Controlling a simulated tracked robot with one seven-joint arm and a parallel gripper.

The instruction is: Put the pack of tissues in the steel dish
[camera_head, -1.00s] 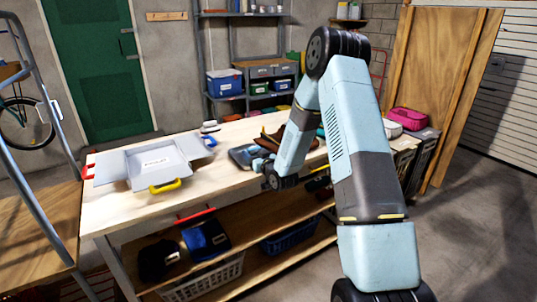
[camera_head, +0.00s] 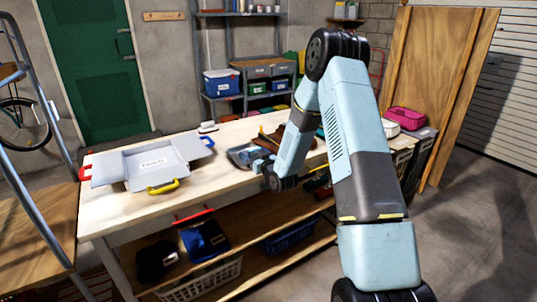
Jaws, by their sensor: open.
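My gripper (camera_head: 271,180) is at the lower end of my arm, by the workbench's front edge. Its fingers are small and partly hidden, and I see nothing held in it. A shallow grey metallic dish (camera_head: 238,158), which looks like the steel dish, lies on the bench just left of and beyond my gripper. Small bluish shapes at its right side are too small to name. I cannot make out the pack of tissues for certain; my forearm hides part of the bench.
A grey open box (camera_head: 183,149) with red, yellow and blue handles stands on the workbench (camera_head: 110,209) at left. A small white object (camera_head: 208,127) lies behind it. Brown items (camera_head: 268,138) lie beyond the dish. The bench's front middle is clear.

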